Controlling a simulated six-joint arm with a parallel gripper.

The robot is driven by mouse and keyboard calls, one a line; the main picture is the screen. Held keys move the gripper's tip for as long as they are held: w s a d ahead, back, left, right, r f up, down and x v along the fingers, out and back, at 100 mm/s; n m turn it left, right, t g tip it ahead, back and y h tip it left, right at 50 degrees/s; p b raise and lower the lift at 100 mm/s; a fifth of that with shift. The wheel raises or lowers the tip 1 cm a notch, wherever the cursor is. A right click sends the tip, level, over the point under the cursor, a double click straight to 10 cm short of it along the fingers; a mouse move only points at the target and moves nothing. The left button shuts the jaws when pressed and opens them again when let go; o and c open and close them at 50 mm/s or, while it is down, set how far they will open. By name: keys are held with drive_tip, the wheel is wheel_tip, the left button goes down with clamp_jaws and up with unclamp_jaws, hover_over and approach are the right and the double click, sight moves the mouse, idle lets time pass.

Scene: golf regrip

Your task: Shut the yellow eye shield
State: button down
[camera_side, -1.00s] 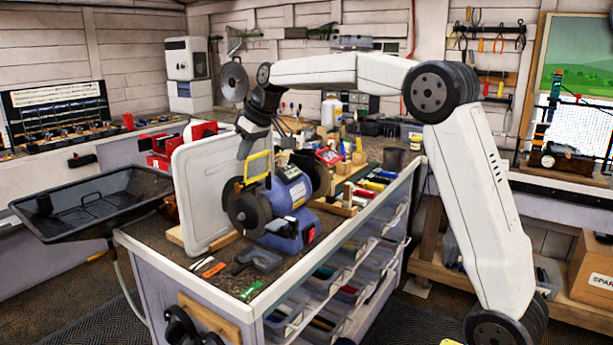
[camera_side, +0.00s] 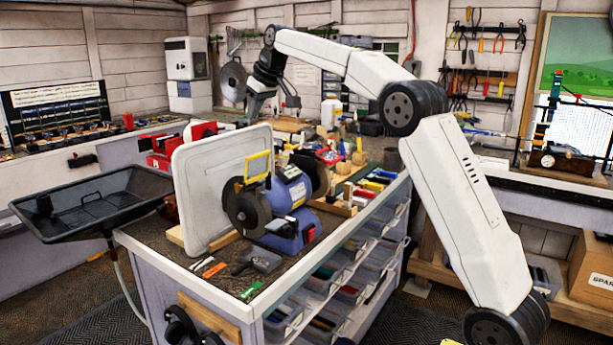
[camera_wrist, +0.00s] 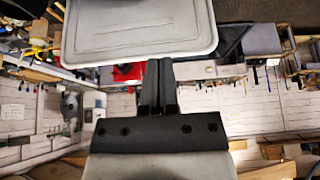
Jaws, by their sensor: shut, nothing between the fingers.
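The yellow eye shield (camera_side: 258,168) is a squarish frame standing up over the left wheel of the blue bench grinder (camera_side: 291,190). My gripper (camera_side: 252,117) is up and behind the grinder, near the top edge of the white panel (camera_side: 205,190), and clear of the shield. In the wrist view my gripper's fingers (camera_wrist: 158,66) are together and empty, pointing at the edge of the white panel (camera_wrist: 135,25). The shield and the grinder cannot be made out in the wrist view.
The white panel stands upright at the left of the grinder. A black tool (camera_side: 258,259) lies on the bench in front, beside small coloured strips (camera_side: 208,267). Wooden blocks and coloured handles (camera_side: 362,190) crowd the right side. A black tray (camera_side: 95,203) sticks out at left.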

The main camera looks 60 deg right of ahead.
drive_tip(key=x, duration=1)
hover_over(255, 174)
drive_tip(key=shift+w+d+f, duration=0.15)
drive_tip(key=shift+f, duration=0.1)
idle(0.4)
